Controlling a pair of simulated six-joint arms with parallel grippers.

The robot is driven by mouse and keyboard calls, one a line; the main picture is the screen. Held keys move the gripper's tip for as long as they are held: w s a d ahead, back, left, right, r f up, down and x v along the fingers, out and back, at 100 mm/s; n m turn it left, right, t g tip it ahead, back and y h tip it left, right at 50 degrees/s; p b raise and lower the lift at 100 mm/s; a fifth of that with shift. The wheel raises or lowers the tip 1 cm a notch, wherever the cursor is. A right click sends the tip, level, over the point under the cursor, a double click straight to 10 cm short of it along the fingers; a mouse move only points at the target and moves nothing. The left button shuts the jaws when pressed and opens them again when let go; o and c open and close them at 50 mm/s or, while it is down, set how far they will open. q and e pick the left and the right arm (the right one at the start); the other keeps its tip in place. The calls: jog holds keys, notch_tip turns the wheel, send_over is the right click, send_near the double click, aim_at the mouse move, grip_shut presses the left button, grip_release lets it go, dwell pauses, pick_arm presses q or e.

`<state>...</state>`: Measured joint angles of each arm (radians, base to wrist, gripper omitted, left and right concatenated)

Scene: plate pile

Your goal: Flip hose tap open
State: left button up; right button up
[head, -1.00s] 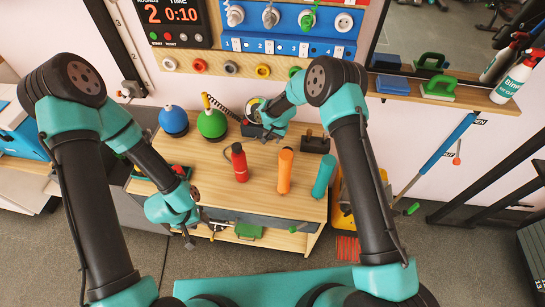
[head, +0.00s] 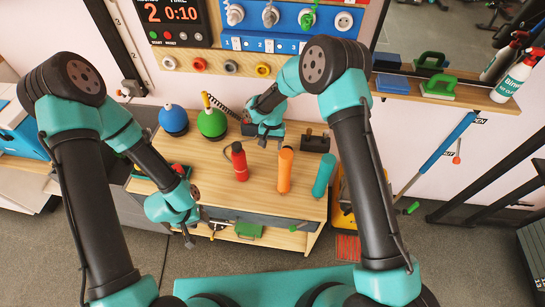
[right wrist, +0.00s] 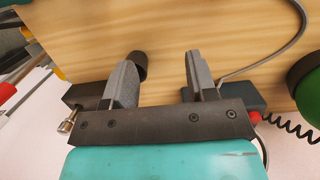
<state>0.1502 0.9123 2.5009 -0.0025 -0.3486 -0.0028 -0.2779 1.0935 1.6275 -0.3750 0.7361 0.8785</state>
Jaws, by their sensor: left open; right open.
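I cannot clearly make out the hose tap. A small metal fitting (head: 216,228) shows under the front edge of the bench, and a small green handle (head: 294,229) is farther right; both are too small to identify. My left gripper (head: 189,240) is open and empty, pointing down in front of the bench, left of the fitting. My right gripper (head: 262,140) is over the back of the bench, behind the red bottle. In the right wrist view, its fingers (right wrist: 158,82) are open with bench top visible between them. A dark round knob (right wrist: 138,64) sits beside the left finger.
A blue panel (head: 305,20) with several outlets hangs behind. The bench's front middle is clear.

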jog(key=s+n+g+h, duration=0.1)
jog(key=s+g+h, duration=0.1)
jog(key=s, duration=0.5)
jog(key=shift+a+r+n+h, duration=0.2)
jog(key=shift+r+n+h, duration=0.1)
jog(key=shift+n+h, duration=0.15)
jog(key=shift+w, duration=0.15)
jog(key=w+a+r+n+t, duration=0.1)
jog(key=w+a+r+t, duration=0.1)
jog(key=w+r+t, duration=0.6)
notch_tip(320, 180, up, 3)
jog(key=shift+w+r+t, duration=0.2)
jog(key=shift+w+t, duration=0.2)
jog(key=shift+w, duration=0.45)
